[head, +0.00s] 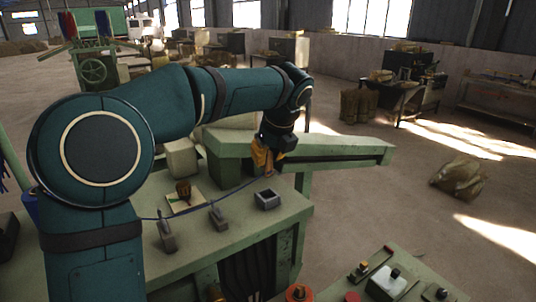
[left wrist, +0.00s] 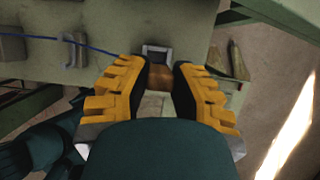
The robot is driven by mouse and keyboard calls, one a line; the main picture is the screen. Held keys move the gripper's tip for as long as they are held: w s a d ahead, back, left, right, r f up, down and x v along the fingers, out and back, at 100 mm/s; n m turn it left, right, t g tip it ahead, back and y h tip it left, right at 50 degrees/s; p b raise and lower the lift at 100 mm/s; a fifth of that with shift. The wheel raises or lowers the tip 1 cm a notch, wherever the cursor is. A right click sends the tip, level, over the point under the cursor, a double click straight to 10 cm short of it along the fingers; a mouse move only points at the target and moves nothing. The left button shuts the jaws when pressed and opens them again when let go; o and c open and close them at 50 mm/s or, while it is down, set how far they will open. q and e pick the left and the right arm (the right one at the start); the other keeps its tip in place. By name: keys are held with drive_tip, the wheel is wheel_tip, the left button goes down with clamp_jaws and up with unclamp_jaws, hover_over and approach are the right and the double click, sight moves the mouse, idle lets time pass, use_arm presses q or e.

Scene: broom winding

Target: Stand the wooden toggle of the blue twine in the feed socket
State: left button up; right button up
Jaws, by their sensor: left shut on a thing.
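My left gripper (head: 267,162), with orange fingers, hangs over the green bench and is shut on the wooden toggle (left wrist: 160,77). Only the toggle's lower end shows below the fingers in the head view (head: 269,174). The blue twine (head: 238,187) runs from the toggle leftward past two grey upright guides (head: 218,217); it also shows in the left wrist view (left wrist: 97,47). The feed socket (head: 267,200), a grey square block with a dark opening, stands on the bench below the gripper. In the left wrist view the socket (left wrist: 157,49) lies just beyond the toggle. The toggle appears above and apart from it.
A brush-like bundle (head: 183,189) stands on a pale board on the bench. A green beam (head: 345,151) extends right behind the gripper. A lower green table (head: 420,290) with small items is at front right. The bench around the socket is clear.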

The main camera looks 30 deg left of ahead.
sight(270, 166)
use_arm(q)
wheel_tip(270, 166, down, 2)
drive_tip(key=shift+f+b, duration=0.1)
drive_tip(key=shift+b, duration=0.6)
wheel_tip(270, 166, down, 2)
drive_tip(key=b, duration=0.2)
drive_tip(key=shift+f+b, duration=0.2)
drive_tip(key=shift+b, duration=0.15)
drive_tip(key=shift+f+b, duration=0.35)
drive_tip(key=shift+f, duration=1.1)
drive_tip(key=o, duration=0.9)
